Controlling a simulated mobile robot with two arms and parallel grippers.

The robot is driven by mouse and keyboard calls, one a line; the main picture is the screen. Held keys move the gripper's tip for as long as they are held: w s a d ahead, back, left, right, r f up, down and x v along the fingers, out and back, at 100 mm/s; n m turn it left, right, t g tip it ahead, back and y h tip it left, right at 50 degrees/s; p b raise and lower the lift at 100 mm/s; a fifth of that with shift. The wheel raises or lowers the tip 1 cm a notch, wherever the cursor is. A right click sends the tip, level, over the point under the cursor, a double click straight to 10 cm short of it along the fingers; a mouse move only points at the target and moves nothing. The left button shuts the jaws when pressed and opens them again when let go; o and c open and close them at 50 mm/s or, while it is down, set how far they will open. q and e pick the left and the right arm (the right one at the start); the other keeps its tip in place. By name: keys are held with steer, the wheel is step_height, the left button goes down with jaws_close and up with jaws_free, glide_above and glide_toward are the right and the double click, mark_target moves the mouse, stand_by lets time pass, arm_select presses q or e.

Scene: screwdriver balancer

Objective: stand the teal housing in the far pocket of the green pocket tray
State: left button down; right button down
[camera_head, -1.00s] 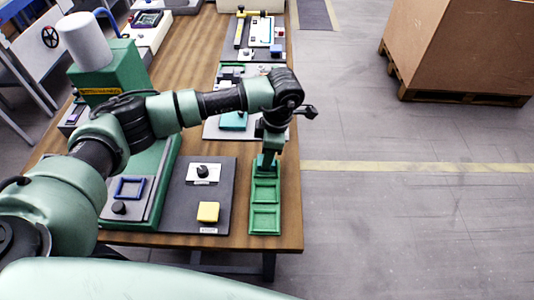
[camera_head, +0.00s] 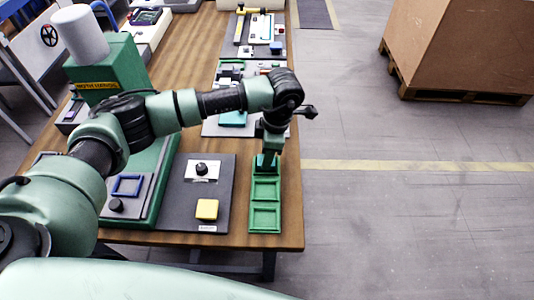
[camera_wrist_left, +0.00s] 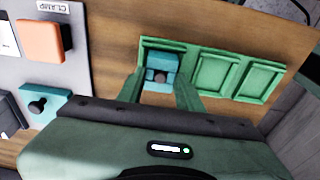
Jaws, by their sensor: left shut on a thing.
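The green pocket tray (camera_head: 265,203) lies along the table's right edge, with two empty pockets on its near side. My left gripper (camera_head: 266,163) points down over the far pocket. In the left wrist view, the teal housing (camera_wrist_left: 160,66) is between the two fingers (camera_wrist_left: 160,86), which are shut on it. It stands at the far pocket, inside the outline of its rim. The fingers and the gripper body hide its lower part, so I cannot tell whether it touches the pocket floor. The tray also shows in the wrist view (camera_wrist_left: 238,75). My right gripper is out of view.
A dark panel with a yellow block (camera_head: 207,209) and a black knob lies left of the tray. Beyond the tray, another panel carries a teal piece (camera_head: 232,118); in the wrist view an orange block (camera_wrist_left: 40,40) shows there. Floor lies right of the table.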

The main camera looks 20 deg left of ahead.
arm_select(q)
steer(key=c, duration=0.9)
jaws_free()
steer(key=shift+o, duration=0.2)
steer(key=r, duration=0.2)
steer(key=r+b, duration=0.1)
steer(key=r, duration=0.1)
steer(key=d+r, duration=0.1)
steer(key=r, duration=0.1)
steer(key=shift+w+r+b, duration=0.15)
steer(key=shift+r+b, duration=0.1)
steer(key=shift+b, duration=0.1)
steer(key=shift+r, duration=0.65)
steer(key=shift+d+f, duration=0.1)
steer(key=shift+f, duration=0.05)
